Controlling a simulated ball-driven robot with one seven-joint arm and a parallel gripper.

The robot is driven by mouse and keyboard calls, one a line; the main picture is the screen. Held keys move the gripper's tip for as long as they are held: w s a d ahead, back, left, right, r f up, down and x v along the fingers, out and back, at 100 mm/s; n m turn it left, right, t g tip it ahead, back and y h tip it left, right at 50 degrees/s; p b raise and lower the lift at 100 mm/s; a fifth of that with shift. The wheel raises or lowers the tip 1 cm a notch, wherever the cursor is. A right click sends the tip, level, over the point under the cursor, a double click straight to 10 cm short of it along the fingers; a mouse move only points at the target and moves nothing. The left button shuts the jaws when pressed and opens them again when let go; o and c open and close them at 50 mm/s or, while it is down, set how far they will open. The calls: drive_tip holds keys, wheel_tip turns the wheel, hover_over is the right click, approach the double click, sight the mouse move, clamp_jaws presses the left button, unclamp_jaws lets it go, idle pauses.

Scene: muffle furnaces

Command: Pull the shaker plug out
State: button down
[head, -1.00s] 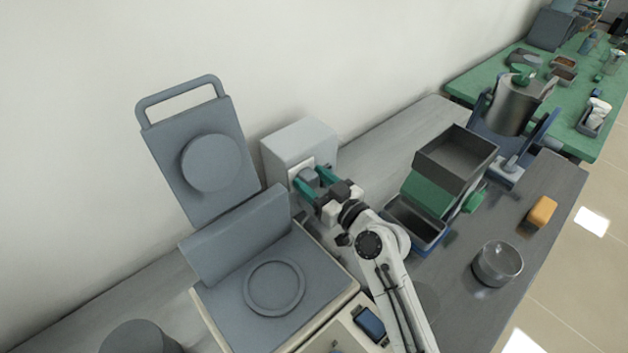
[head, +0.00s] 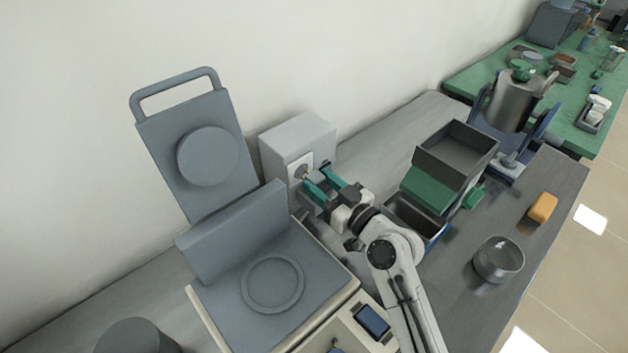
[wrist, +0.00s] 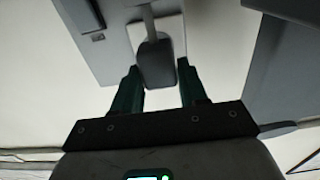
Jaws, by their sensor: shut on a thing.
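The grey shaker plug (wrist: 157,63) is between the teal fingers of my gripper (wrist: 160,88) in the wrist view. My gripper (head: 325,183) is shut on it in front of the wall-side socket box. In the head view the plug is mostly hidden by the fingers. The white socket plate (head: 300,165) with its dark round recess now shows, with a gap between it and the plug body. A thin light-coloured piece (wrist: 148,18) runs from the plug toward the plate. I cannot tell whether its tip is clear of the socket.
The grey box (head: 305,132) carrying the socket stands against the wall. An open-lidded grey device (head: 240,285) is to the left.

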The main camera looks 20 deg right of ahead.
drive_tip(key=shift+s+d+f, duration=0.1)
drive_tip(key=shift+s+d, duration=0.1)
drive_tip(key=shift+s, duration=0.25)
drive_tip(key=c, duration=0.7)
unclamp_jaws()
drive_tip(key=shift+s, duration=0.1)
drive_tip(key=shift+b+v, duration=1.65)
drive_tip(key=shift+v, duration=3.7)
